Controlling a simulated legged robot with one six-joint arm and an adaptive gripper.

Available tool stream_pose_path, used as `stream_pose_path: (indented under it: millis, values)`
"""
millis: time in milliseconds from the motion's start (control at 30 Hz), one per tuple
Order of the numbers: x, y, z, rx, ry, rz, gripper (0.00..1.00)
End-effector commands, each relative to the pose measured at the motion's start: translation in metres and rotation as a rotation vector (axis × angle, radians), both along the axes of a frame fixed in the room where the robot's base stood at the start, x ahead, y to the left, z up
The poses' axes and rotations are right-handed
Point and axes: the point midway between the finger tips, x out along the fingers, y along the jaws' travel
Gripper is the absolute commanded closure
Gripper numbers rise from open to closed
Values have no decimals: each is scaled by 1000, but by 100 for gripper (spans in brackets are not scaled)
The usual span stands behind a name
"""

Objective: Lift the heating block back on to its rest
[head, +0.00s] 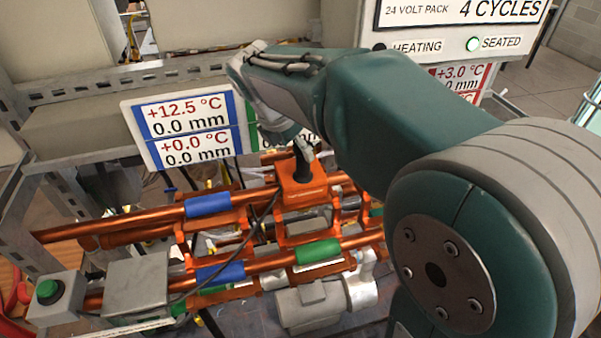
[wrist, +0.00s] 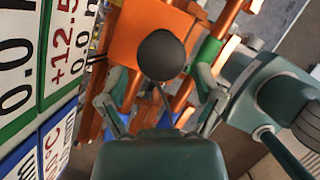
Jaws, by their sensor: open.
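The heating block, an orange block (head: 303,190) with a black knob (head: 302,165) on top, sits among the copper pipes at the middle of the head view. In the wrist view the orange block (wrist: 150,25) is at the top, and the round black knob (wrist: 161,55) shows in front of it. My gripper (wrist: 160,80) is open, with one finger on each side of the knob. I cannot tell whether either finger touches it. In the head view my gripper (head: 292,143) is just above the knob, partly hidden by my wrist. I cannot make out which part is the rest.
Copper pipes (head: 120,224) with blue and green sleeves run across the rig. A readout board (head: 190,130) showing +12.5 °C stands behind left. A sign (head: 460,30) has a lit green SEATED lamp and a dark HEATING lamp.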

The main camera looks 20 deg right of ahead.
Motion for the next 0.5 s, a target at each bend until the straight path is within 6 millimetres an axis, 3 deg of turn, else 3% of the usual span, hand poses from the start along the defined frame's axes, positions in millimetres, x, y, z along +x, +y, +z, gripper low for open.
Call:
stream_pose_path:
  millis: [300, 500]
  values:
    - [7, -15, -41, 0, 1, -3, 16]
    - [8, -17, -47, 1, 0, -2, 16]
